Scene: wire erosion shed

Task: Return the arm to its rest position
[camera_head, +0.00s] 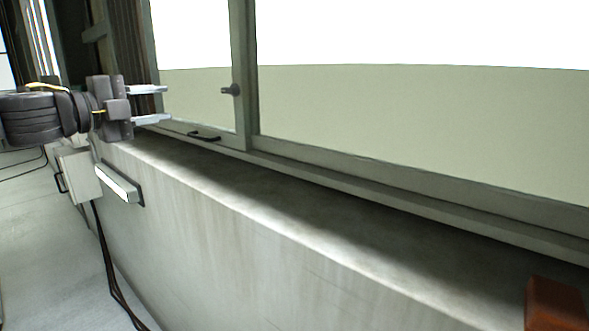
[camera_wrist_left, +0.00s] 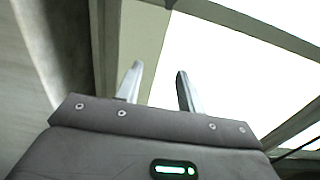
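The left wrist view shows the same open fingers (camera_wrist_left: 160,88) in front of the window frame and bright glass. My left arm behind it is dark and ribbed. My right gripper is in neither view.
A long concrete sill (camera_head: 270,200) runs under the window frame (camera_head: 243,75), which has a latch knob (camera_head: 231,90) and a black handle (camera_head: 204,136). A grey box (camera_head: 80,174) and a light bar (camera_head: 118,183) are on the wall. An orange-brown block (camera_head: 555,305) is at bottom right.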

